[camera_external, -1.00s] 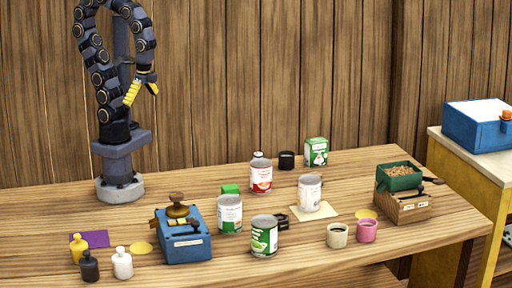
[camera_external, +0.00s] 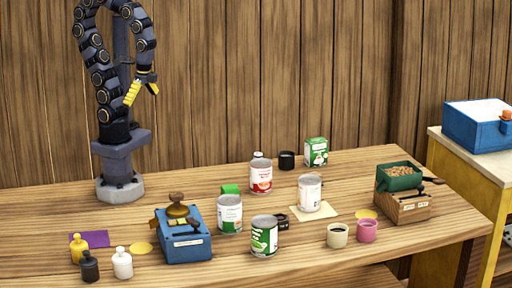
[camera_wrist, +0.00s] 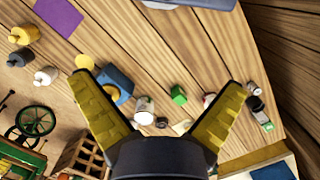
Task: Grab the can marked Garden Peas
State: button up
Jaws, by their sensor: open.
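Several cans stand upright on the wooden table in the external view, with lettering too small to read. One has a green-and-white label (camera_external: 264,236) at the front. A can with a paler white-and-green label (camera_external: 229,214) stands behind it to the left. A red-and-white can (camera_external: 261,177) is farther back, and a mostly white can (camera_external: 309,192) stands to the right. I cannot tell for sure which is Garden Peas. My gripper (camera_external: 143,90) is open and empty, high above the table's back left, well away from the cans. Its yellow fingers spread wide in the wrist view (camera_wrist: 158,82).
A blue box (camera_external: 187,244) with a brass-coloured top stands left of the cans. Small bottles (camera_external: 122,264) stand at the front left. The back left tabletop is clear.

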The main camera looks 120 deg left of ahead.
dwell(0.3)
jog(key=n+t, duration=0.2)
jog(key=n, duration=1.5)
send_over(265, 220)
jog(key=f, duration=1.6)
jog(key=shift+s+a, duration=0.2)
jog(key=f, duration=0.8)
jog(key=shift+w+d, duration=0.2)
jog(key=shift+d, duration=0.05)
jog(key=c, duration=1.1)
